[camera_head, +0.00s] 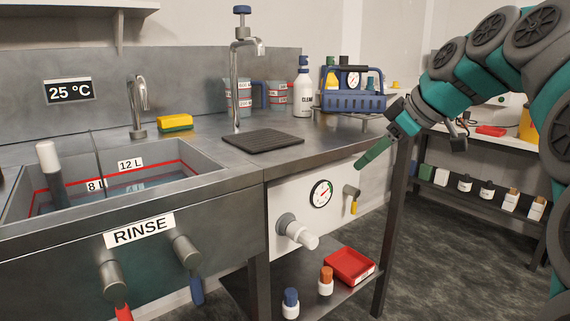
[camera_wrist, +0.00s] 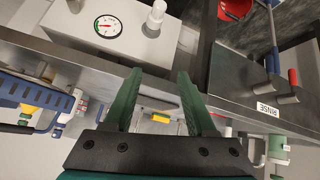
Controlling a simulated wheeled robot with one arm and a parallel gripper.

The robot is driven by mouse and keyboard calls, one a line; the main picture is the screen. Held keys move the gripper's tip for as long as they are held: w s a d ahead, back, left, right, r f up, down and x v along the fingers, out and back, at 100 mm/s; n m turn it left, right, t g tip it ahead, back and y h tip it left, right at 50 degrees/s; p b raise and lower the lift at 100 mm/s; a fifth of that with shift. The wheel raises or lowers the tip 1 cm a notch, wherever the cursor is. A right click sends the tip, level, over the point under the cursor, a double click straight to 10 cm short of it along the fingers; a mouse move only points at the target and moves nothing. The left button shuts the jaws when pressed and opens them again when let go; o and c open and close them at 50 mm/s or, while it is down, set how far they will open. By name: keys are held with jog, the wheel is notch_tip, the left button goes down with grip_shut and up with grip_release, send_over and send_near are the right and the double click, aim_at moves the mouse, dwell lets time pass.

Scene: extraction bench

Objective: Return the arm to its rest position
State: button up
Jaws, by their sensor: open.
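My arm (camera_head: 480,60) reaches in from the upper right of the head view, bent over the right end of the steel bench. My gripper (camera_head: 368,158) points down and left, in front of the bench's right edge. In the wrist view my gripper (camera_wrist: 158,75) shows two green fingers spread apart with nothing between them. The fingers look clear of the bench in the head view.
A blue rack (camera_head: 352,103) stands on the bench behind my gripper. A sink (camera_head: 205,158) with a RINSE label is at left, beside a dark mat (camera_head: 262,140). A pressure gauge (camera_head: 321,193) is below the bench top. A shelf (camera_head: 480,195) stands at right; the floor (camera_head: 440,255) between is clear.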

jog(key=s+a+f+m+g+h, duration=0.1)
jog(key=s+a+f+m+g, duration=0.15)
jog(key=s+f, duration=0.6)
jog(key=s+a+f+m+g+h, duration=0.2)
jog(key=s+a+f+m, duration=0.1)
jog(key=s+f, duration=0.55)
jog(key=s+d+f+m+g+h, duration=0.2)
jog(key=s+f+m, duration=0.3)
jog(key=s+f, duration=1)
jog(key=s+d+g, duration=0.1)
jog(key=s, duration=0.2)
jog(key=shift+d, duration=0.2)
jog(key=shift+g, duration=0.25)
